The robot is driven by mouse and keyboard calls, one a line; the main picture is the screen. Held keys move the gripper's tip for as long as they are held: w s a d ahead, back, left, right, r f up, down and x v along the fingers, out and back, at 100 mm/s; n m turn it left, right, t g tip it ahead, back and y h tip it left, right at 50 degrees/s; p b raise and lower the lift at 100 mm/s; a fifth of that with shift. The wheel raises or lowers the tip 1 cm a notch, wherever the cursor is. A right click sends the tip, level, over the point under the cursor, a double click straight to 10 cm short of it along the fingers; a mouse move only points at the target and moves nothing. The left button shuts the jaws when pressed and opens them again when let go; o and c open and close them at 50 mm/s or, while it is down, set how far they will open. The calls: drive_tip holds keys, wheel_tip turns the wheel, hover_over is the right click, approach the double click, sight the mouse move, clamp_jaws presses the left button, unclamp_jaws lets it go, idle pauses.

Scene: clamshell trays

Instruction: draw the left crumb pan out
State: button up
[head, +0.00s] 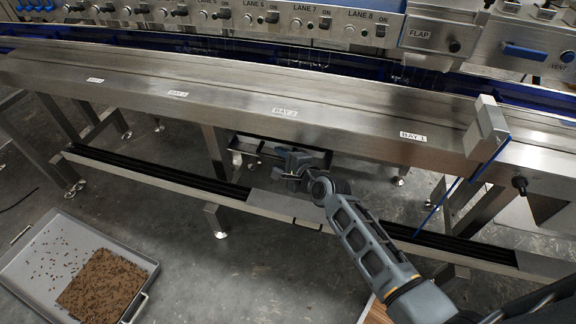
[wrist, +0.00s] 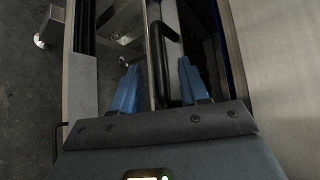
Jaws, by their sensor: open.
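My gripper (head: 288,160) reaches in below the steel bench near the BAY 2 and BAY 1 labels. It also shows in the wrist view (wrist: 157,84), with its two blue fingers apart. I cannot tell for certain which pan the handle belongs to.
A grey tray (head: 40,283) with brown crumbs lies at lower left. A low steel rail (head: 150,176) with dark slots runs along the bench legs. A blue rod (head: 440,208) slants down at right. Floor at lower middle is clear.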

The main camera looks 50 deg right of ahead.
drive_tip(key=shift+w+f, duration=0.1)
drive_tip(key=shift+w, duration=0.25)
drive_tip(key=shift+d, duration=0.1)
clamp_jaws()
idle(0.5)
